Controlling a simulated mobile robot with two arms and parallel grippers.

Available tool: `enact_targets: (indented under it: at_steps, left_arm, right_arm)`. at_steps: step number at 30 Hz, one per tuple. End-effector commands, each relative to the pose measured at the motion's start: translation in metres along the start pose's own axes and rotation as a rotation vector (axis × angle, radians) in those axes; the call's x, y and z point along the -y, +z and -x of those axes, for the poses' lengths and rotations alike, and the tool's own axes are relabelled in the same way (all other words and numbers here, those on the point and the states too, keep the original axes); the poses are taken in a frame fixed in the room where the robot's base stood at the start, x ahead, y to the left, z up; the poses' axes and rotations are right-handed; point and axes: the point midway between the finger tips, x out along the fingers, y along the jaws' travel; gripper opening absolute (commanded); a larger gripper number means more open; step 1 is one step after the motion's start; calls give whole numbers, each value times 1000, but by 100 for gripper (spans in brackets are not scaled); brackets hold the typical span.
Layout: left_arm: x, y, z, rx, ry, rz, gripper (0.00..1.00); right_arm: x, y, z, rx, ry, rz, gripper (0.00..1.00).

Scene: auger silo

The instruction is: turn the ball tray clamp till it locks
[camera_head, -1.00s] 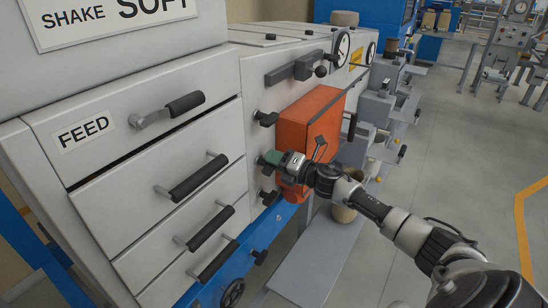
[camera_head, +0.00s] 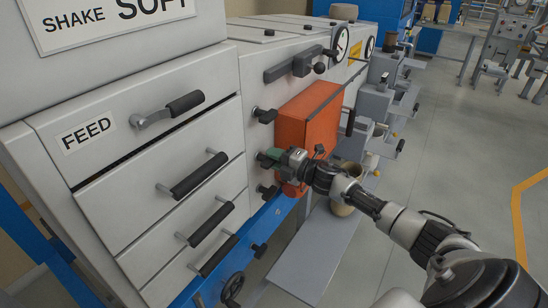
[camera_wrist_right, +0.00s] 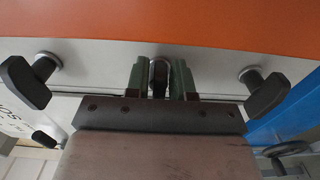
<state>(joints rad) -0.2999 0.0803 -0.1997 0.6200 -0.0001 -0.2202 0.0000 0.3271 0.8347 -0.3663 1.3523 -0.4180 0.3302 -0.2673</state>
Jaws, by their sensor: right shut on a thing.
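My right gripper (camera_head: 270,157) reaches the side of the white machine from the right, with its green fingers against the panel just left of the orange box. It is shut on the middle one of three dark clamps in a column. In the right wrist view the held clamp (camera_wrist_right: 159,75) is a narrow dark grip between the green fingers, mostly hidden by them. The upper clamp (camera_head: 265,116) and the lower clamp (camera_head: 268,191) are free. No readable label shows by the held clamp, and its turn angle is unclear. My left gripper is out of view.
The orange box (camera_head: 306,120) juts out close to the right gripper. Drawers with dark bar handles (camera_head: 199,174) lie to the left. A blue rail (camera_head: 250,235) with a dark handwheel (camera_head: 232,289) runs below. Open floor (camera_head: 450,140) lies to the right.

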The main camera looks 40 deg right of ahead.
Motion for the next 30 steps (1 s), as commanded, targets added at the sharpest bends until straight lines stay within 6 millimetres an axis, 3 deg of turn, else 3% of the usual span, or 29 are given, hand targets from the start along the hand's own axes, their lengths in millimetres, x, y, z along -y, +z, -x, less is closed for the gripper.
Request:
enact_targets:
  at_steps: [8,9,12,23,30]
  left_arm:
    - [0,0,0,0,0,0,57]
    - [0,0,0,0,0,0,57]
    - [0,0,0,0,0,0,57]
    - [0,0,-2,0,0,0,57]
    - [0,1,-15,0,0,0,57]
  right_arm:
    - [0,0,0,1,0,-1,0]
    - [0,0,0,1,0,-1,26]
    - [0,0,0,1,0,0,38]
    - [2,1,6,1,-1,1,38]
    - [6,0,41,1,-5,1,38]
